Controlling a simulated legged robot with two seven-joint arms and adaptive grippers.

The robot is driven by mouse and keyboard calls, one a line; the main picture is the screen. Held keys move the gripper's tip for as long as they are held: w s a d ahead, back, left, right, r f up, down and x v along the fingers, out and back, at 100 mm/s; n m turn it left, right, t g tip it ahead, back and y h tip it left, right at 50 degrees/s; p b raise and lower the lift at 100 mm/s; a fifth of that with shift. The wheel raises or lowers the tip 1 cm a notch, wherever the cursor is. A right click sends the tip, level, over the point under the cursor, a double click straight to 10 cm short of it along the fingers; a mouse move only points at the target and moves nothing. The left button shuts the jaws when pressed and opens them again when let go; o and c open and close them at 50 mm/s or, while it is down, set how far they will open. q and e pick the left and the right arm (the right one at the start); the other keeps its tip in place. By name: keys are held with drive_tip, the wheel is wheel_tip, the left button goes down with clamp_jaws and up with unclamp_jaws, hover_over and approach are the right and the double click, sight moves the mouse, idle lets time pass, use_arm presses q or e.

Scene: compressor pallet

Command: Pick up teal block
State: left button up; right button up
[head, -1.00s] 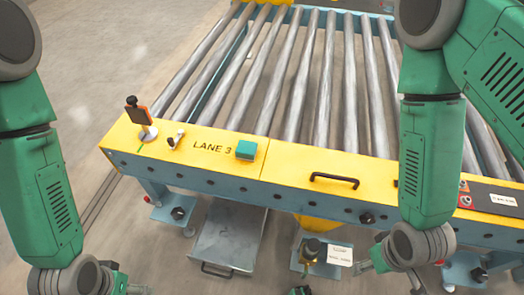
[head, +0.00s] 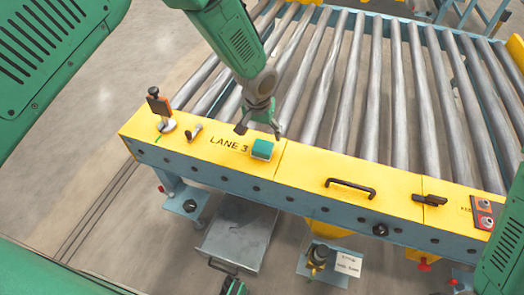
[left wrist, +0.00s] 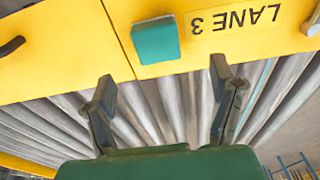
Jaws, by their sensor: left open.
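The teal block (head: 262,149) sits on the yellow top of the conveyor's end beam (head: 310,174), just right of the "LANE 3" lettering. My left gripper (head: 259,131) is open and empty, pointing down close behind the block at the roller side. In the left wrist view the block (left wrist: 156,40) shows whole, beyond the two spread fingertips (left wrist: 162,76); it appears clear of both fingers.
An upright orange-backed plate (head: 159,104) and a small lever (head: 193,132) stand left on the beam. A black handle (head: 350,187), a dark latch (head: 430,200) and a red-button panel (head: 484,212) lie to the right. Grey rollers (head: 340,90) run behind.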

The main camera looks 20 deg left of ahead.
sight(263, 146)
use_arm(q)
drive_tip(key=f, duration=0.3)
drive_tip(key=shift+w+d, duration=0.25)
drive_tip(key=shift+d+f+b, duration=0.1)
drive_tip(key=shift+f+b, duration=0.25)
drive_tip(key=f, duration=0.1)
drive_tip(key=f+b, duration=0.1)
drive_tip(key=f, duration=0.3)
drive_tip(key=shift+w+a+f+b, duration=0.15)
drive_tip(key=shift+w+a+b, duration=0.1)
drive_tip(key=shift+w+b, duration=0.1)
drive_tip(key=shift+s+d, duration=0.1)
drive_tip(key=shift+c, duration=1.2)
drive_tip(key=c, duration=1.1)
use_arm(e)
drive_tip(key=f, duration=0.2)
drive_tip(key=shift+d+f, duration=0.3)
drive_tip(key=shift+f, duration=0.1)
